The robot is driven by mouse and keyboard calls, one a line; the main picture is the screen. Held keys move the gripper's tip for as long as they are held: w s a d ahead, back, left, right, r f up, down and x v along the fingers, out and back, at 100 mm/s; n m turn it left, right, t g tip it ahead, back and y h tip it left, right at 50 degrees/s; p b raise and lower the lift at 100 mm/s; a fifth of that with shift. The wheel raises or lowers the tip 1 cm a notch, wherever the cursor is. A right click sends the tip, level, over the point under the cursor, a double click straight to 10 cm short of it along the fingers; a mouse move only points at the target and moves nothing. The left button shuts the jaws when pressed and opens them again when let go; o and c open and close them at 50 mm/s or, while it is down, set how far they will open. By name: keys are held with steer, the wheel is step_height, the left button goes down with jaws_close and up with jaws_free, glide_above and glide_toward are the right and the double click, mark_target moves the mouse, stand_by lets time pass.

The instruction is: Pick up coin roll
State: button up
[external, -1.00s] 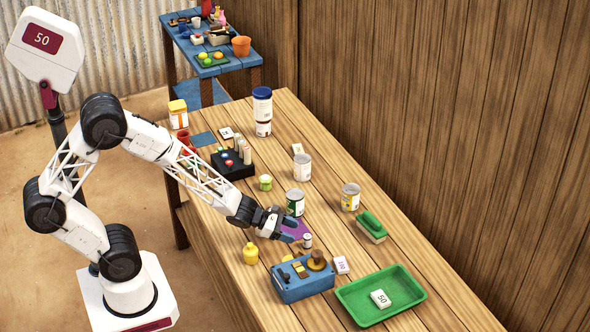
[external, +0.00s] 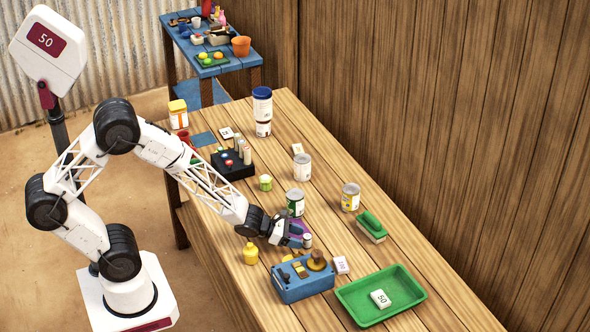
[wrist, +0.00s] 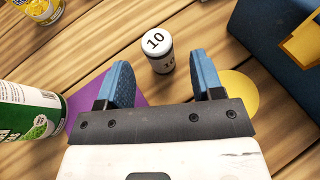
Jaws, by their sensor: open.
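The coin roll (wrist: 158,48) is a small white cylinder with a dark band and "10" on its top. In the external view the coin roll (external: 307,240) shows right beside my gripper (external: 299,237), low over the table by the purple mat (external: 299,225).
A green-labelled can (wrist: 28,110) stands close left in the wrist view. A green tray (external: 345,295) lies front right.

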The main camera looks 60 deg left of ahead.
mark_target(311, 247)
steer(key=shift+w+d, duration=0.1)
steer(key=shift+w, duration=0.15)
steer(key=shift+x, duration=2.6)
steer(key=shift+r, duration=0.1)
jaws_close()
steer(key=shift+r, duration=0.15)
steer(key=shift+r, duration=4.85)
